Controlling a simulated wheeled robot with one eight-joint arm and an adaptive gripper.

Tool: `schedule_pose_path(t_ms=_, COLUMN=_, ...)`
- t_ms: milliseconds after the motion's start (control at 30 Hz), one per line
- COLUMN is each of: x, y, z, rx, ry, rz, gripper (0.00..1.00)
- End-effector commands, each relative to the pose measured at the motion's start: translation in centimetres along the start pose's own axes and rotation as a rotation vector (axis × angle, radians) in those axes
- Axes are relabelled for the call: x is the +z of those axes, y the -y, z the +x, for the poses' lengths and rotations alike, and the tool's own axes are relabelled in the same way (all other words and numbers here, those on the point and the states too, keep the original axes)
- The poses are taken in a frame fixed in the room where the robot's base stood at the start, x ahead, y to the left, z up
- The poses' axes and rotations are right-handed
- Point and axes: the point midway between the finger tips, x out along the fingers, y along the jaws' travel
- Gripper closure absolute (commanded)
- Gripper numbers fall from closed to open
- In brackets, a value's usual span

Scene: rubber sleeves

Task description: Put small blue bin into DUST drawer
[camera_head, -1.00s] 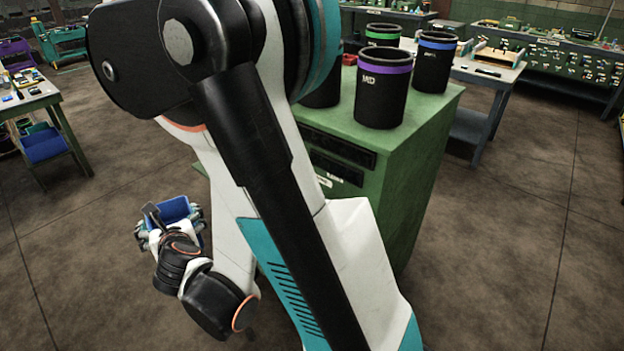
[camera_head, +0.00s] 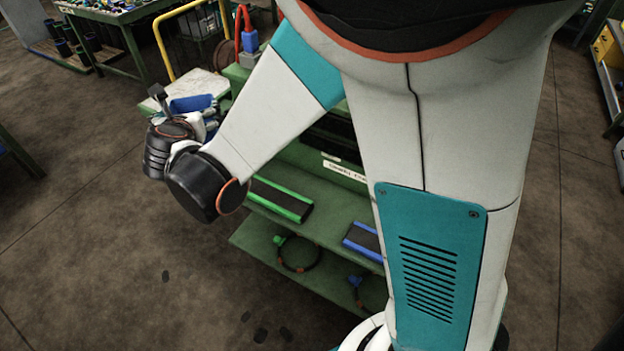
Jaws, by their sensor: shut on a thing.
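The small blue bin (camera_head: 192,103) shows at the upper left, partly hidden behind my wrist. My gripper (camera_head: 198,114) is shut on it and holds it beyond the black wrist, beside the left end of a green workstation. The fingers are small and mostly covered, so their exact hold on the bin is unclear. I cannot make out any drawer marked DUST; my arm covers much of the workstation front.
The green workstation (camera_head: 300,222) has open shelves with a green-edged black tray (camera_head: 281,200), a blue-edged tray (camera_head: 362,240) and a cable coil (camera_head: 298,254). A yellow-handled cart (camera_head: 160,45) stands behind the bin.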

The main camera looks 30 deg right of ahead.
Motion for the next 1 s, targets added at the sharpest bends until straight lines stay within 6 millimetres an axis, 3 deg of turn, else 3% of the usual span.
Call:
schedule_pose_path(t_ms=200, x=1.1, y=-1.7, z=-0.8, rx=0.008, ry=0.003, rz=-0.003, gripper=0.34)
schedule_pose_path(t_ms=367, x=0.0, y=-1.7, z=-0.3, rx=0.007, ry=0.003, rz=-0.003, gripper=0.34)
schedule_pose_path(t_ms=1000, x=-11.6, y=-1.7, z=4.5, rx=0.007, ry=0.003, rz=-0.003, gripper=0.34)
